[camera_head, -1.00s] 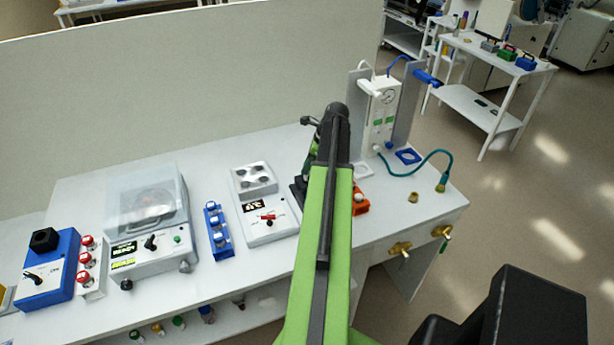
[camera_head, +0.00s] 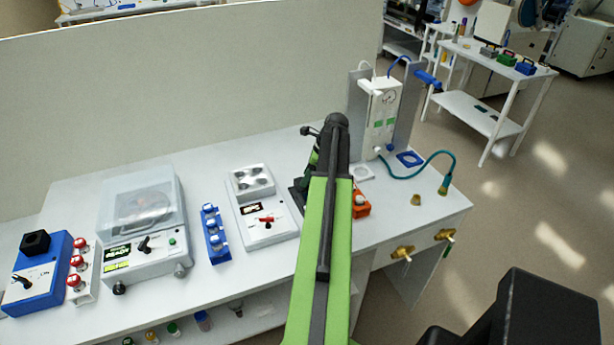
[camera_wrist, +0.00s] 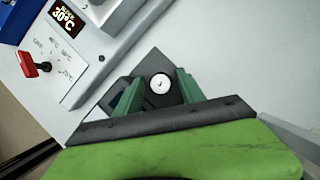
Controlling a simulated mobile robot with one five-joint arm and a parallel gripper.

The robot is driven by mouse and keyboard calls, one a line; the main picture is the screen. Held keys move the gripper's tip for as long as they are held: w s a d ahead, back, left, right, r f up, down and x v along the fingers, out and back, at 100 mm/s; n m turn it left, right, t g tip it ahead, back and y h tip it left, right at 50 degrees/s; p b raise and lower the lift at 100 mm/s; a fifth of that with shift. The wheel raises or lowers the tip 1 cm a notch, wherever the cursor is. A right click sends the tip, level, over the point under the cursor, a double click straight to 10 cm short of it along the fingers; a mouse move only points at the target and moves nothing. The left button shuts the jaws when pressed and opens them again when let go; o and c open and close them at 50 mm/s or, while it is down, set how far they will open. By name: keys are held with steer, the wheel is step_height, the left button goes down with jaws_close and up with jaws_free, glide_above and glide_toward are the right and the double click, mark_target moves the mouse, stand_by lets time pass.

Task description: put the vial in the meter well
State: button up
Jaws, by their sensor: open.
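In the wrist view my gripper (camera_wrist: 160,90) is open, with a green finger on each side of a small round white top (camera_wrist: 160,83). That top looks like the vial's cap; its body is hidden beneath it. It stands over a dark square device (camera_wrist: 172,62), perhaps the meter. I cannot tell whether the vial sits in a well, or whether the fingers touch it. In the head view a dark base (camera_head: 298,196) shows beside my arm, which hides my gripper and most of that device.
A white heater block (camera_head: 262,228) with a red knob stands left of my arm. Further left are a blue vial rack (camera_head: 216,240), a lidded machine (camera_head: 145,225) and a red-capped rack (camera_head: 80,270). An orange block (camera_head: 361,205) and a gauge stand (camera_head: 382,115) are at right.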

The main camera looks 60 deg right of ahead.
steer(key=shift+r+p, duration=0.3)
steer(key=p+v, duration=1)
steer(key=v, duration=0.1)
steer(key=shift+r+p, duration=0.3)
steer(key=shift+p, duration=0.1)
steer(key=shift+s, duration=0.15)
